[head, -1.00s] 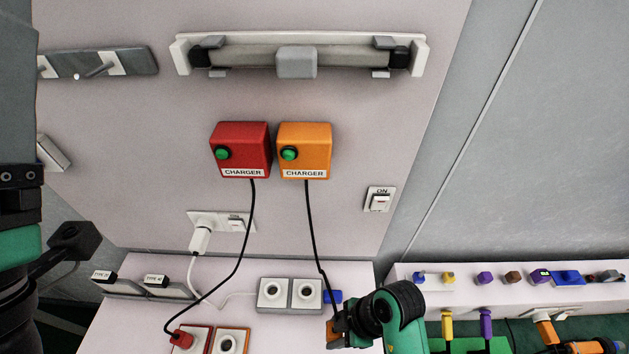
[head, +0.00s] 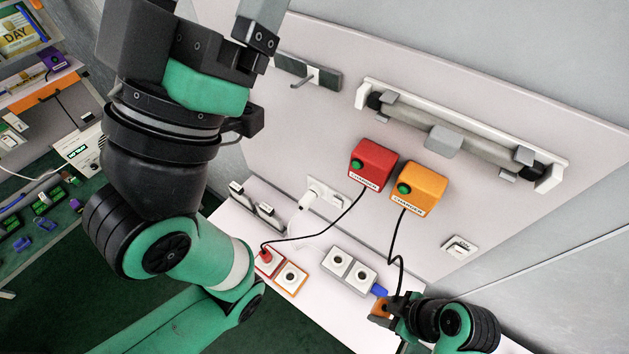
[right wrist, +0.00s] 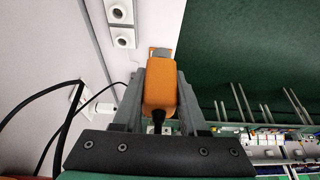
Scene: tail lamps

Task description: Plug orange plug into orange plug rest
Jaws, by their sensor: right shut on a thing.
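The orange plug (right wrist: 160,85) is held between the fingers of my right gripper (right wrist: 160,100) in the right wrist view. Its black cable leaves the end nearest the camera. In the head view the plug (head: 380,306) and my right gripper (head: 392,310) are at the right part of the white table, beside a blue piece. The orange plug rest (head: 291,278), an orange-framed socket, lies empty to the left, apart from the plug. My left gripper (head: 225,30) is high in the near foreground; its tips are cut off at the top edge.
The red plug (head: 265,256) sits in the red rest beside the orange one. Two grey sockets (head: 349,269) lie between the right gripper and the rests, nearer the wall. The orange charger (head: 418,188) and red charger (head: 373,164) hang on the wall; a black cable runs down from each.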

